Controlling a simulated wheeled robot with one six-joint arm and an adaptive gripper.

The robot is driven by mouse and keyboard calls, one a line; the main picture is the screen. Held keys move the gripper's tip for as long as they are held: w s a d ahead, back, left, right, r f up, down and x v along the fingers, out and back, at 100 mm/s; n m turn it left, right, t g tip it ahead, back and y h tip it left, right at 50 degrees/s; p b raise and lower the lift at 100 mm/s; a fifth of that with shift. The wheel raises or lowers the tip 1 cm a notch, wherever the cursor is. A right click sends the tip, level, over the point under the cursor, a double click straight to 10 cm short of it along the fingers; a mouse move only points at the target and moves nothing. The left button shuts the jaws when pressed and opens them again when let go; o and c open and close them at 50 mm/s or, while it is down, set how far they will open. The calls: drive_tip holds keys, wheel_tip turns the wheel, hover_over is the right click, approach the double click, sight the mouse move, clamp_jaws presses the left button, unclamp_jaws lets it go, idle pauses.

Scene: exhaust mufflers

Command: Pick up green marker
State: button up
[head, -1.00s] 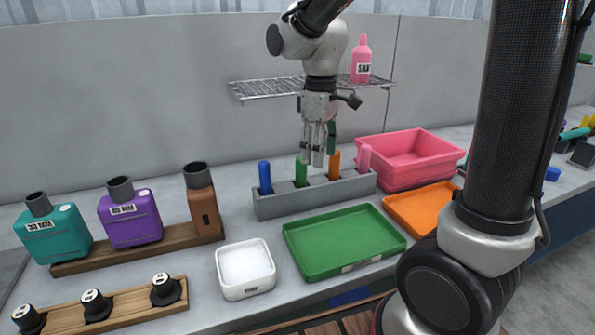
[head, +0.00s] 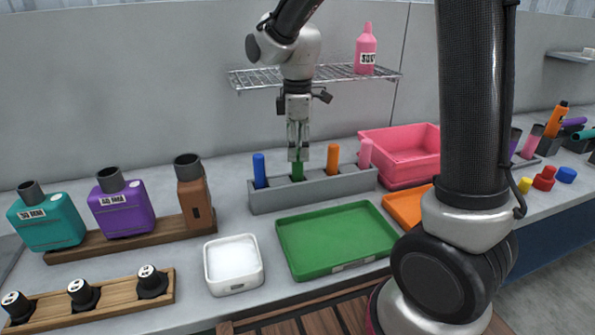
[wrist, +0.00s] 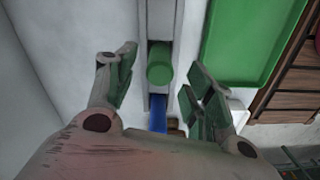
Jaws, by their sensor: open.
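The green marker (head: 297,172) stands upright in a slot of the grey holder (head: 320,189), between the blue marker (head: 259,170) and the orange marker (head: 333,158). In the wrist view my gripper (wrist: 155,88) is open, with one finger on each side of the green marker (wrist: 160,64). The blue marker (wrist: 158,119) shows below it there.
A green tray (head: 375,215) lies in front of the holder, with a white box (head: 211,262) to its left. A pink bin (head: 408,180) is at the right. A wire shelf (head: 255,78) with a pink bottle (head: 366,46) hangs behind my gripper.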

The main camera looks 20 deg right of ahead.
sight(298, 177)
wheel_tip(298, 177, down, 3)
drive_tip(key=shift+r, duration=0.15)
drive_tip(key=c, duration=1)
drive_tip(key=shift+c, duration=0.2)
